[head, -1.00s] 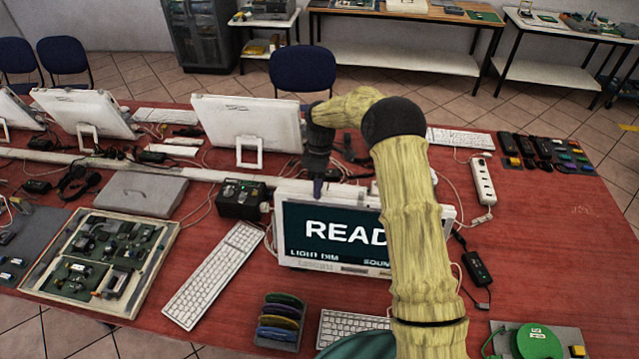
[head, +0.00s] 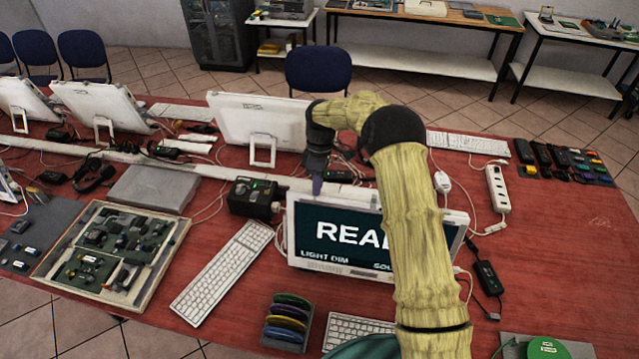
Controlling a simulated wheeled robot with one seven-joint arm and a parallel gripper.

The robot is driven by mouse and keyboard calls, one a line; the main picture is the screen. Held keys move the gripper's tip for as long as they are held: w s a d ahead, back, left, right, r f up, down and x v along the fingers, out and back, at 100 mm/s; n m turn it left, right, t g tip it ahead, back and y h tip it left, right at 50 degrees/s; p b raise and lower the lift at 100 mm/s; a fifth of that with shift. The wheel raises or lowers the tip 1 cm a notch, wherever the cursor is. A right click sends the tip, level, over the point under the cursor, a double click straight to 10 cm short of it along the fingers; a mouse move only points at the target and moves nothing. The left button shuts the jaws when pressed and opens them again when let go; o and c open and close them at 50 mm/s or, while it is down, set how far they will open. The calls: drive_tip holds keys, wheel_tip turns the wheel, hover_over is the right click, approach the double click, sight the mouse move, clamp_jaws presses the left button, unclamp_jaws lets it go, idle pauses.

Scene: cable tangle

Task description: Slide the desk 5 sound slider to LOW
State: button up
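A white-framed monitor (head: 345,228) stands near the middle of the red table. Its screen reads "READ", with the rest hidden by my arm. Below it are the words "LIGHT DIM" and a cut-off "SOU". My gripper (head: 317,186) points down at the monitor's top edge, left of the middle. It is small and dark, and I cannot tell whether its fingers are apart or whether it touches the monitor. I cannot make out a sound slider or a LOW mark. My arm covers the monitor's right part.
A black box (head: 253,197) with green lights stands left of the monitor. A keyboard (head: 222,272) and a rack of coloured discs (head: 287,323) are in front. A black inline cable box (head: 489,278) and a white power strip (head: 497,189) lie right. Loose cables run around the monitor.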

drive_tip(key=o, duration=0.3)
drive_tip(key=shift+d, duration=0.1)
drive_tip(key=shift+s+a, duration=0.15)
drive_tip(key=shift+a, duration=0.4)
drive_tip(key=shift+d+r, duration=0.15)
drive_tip(key=shift+r, duration=0.2)
drive_tip(key=b+v, duration=0.1)
drive_tip(key=v, duration=1.5)
drive_tip(key=shift+r+b, duration=0.35)
drive_tip(key=shift+b, duration=0.05)
